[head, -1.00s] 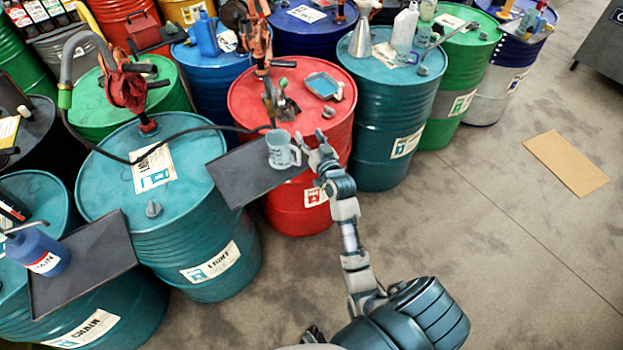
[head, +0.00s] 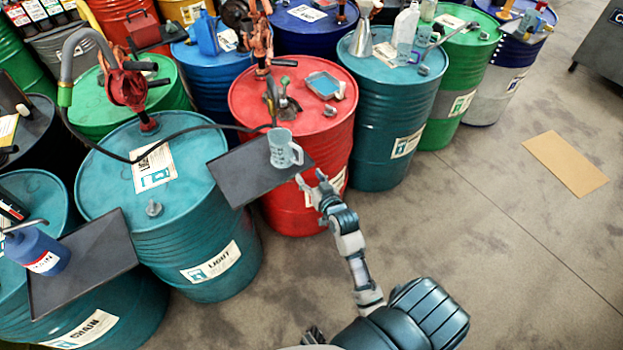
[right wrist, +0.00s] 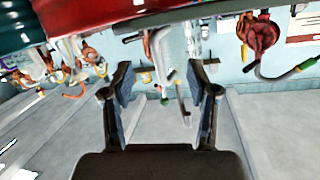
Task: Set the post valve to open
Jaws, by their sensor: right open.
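A small upright fitting (head: 285,95) with a green-tipped handle stands at the front left of the red drum's lid (head: 320,120). I cannot tell for sure that it is the post valve, nor how its handle is set. A grey measuring jug (head: 284,150) stands on a dark tray (head: 240,178) in front of it. My right gripper (head: 310,182) is open and empty, just right of the tray and below the jug, apart from the fitting. In the right wrist view its fingers (right wrist: 160,82) are spread, with small red-tipped and green-tipped parts beyond them. My left gripper is out of view.
A blue bottle (head: 38,250) stands at the left. Floor (head: 480,240) at the right is mostly clear.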

